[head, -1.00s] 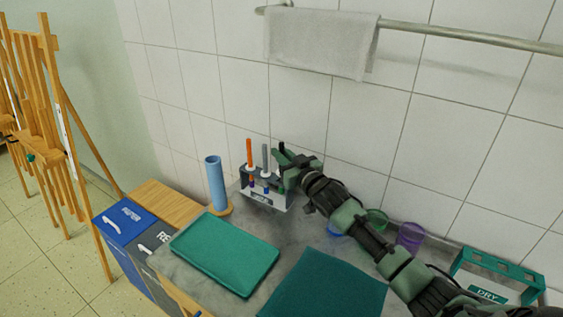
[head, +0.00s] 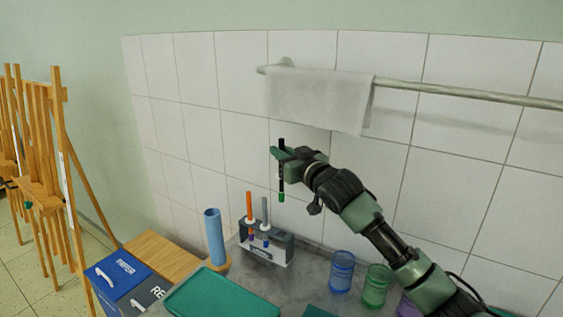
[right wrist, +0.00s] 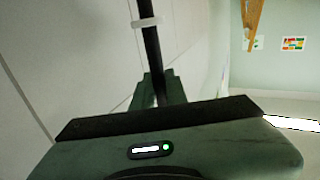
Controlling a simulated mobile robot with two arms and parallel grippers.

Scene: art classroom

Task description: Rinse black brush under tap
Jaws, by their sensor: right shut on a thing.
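The black brush (head: 281,172) hangs upright in my right gripper (head: 283,155), in the air above the brush rack. Its tip at the lower end is green. In the right wrist view the brush's black handle (right wrist: 150,45), with a white collar, runs up from between the jaws of my right gripper (right wrist: 158,88). The rack (head: 277,253) stands on the counter and holds an orange brush (head: 249,207) and a grey brush (head: 264,213). No tap shows in these frames. My left gripper is not in view.
A blue cylinder (head: 215,237) stands left of the rack. A green tray (head: 220,297) lies in front. Blue (head: 341,272) and green (head: 376,287) cups stand to the right, below my right arm. A towel (head: 317,98) hangs on a wall rail.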

